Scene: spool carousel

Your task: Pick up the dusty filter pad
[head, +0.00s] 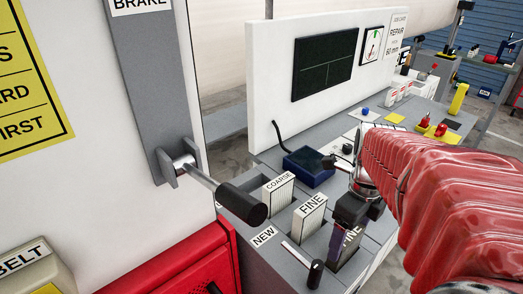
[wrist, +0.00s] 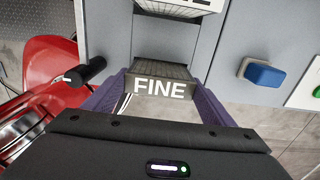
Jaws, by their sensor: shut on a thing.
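My gripper (head: 348,226) is shut on a grey filter pad marked FINE (head: 349,244) in the right-hand slot of the grey bench. In the wrist view the pad's FINE label (wrist: 160,88) faces me between the two purple fingers of my gripper (wrist: 158,92). The pad's top looks grey and dull. How much of the pad is still inside the slot is hidden. A paler pad marked FINE (head: 311,213) and one marked COARSE (head: 278,188) stand in holders by the NEW label (head: 264,237).
A black-handled lever (head: 316,273) stands close to the held pad; it also shows in the wrist view (wrist: 86,71). The BRAKE lever's black handle (head: 243,203) juts out at left. A dark blue box (head: 308,168) sits behind the holders. A blue button (wrist: 262,74) lies to the right.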

